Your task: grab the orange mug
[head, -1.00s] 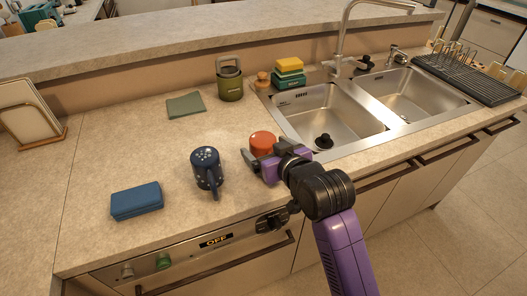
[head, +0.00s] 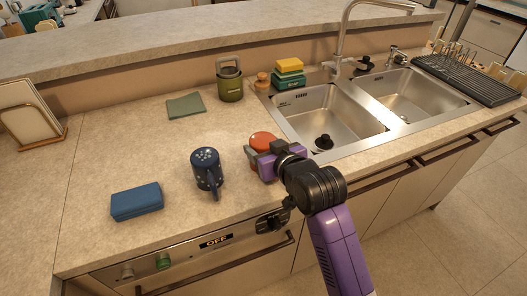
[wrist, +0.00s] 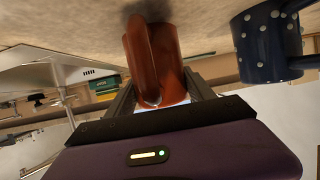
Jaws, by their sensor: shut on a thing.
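The orange mug (head: 262,138) stands on the counter left of the near sink basin, and its lower part is mostly hidden behind my gripper (head: 257,159) in the head view. In the wrist view the orange mug (wrist: 174,60) sits between the two fingers of my gripper (wrist: 160,98), with its handle facing the camera. My gripper is shut on the mug. In the head view I cannot tell whether the mug's base touches the counter.
A dark blue dotted mug (head: 207,170) stands close on the left. A blue case (head: 136,202) lies farther left. The sink (head: 335,122) is just right of the orange mug. A green canister (head: 230,83) and a folded cloth (head: 186,105) are behind, with clear counter between.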

